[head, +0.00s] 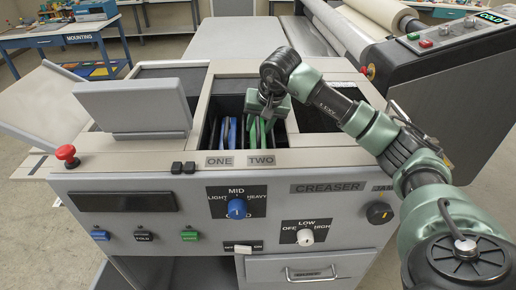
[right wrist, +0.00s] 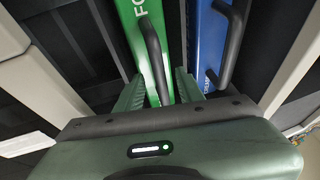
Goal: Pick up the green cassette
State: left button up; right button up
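The green cassette (head: 253,133) stands upright in the slot labelled TWO of the machine. It has a black handle and also shows in the right wrist view (right wrist: 129,28). A blue cassette (head: 228,132) stands beside it, to its left in the head view and to its right in the right wrist view (right wrist: 209,45). My right gripper (head: 268,117) points down over the green cassette. In the right wrist view its fingers (right wrist: 158,88) are apart, one on each side of the cassette and handle; firm contact is not visible. My left gripper is not in view.
The machine's front panel (head: 165,220) carries knobs and buttons. A raised grey lid (head: 133,107) stands left of the slots and a red knob (head: 66,153) sits at the left corner. A roller unit (head: 455,75) is at right. A blue table (head: 65,35) stands at back left.

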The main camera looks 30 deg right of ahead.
grip_shut()
dwell(1.4)
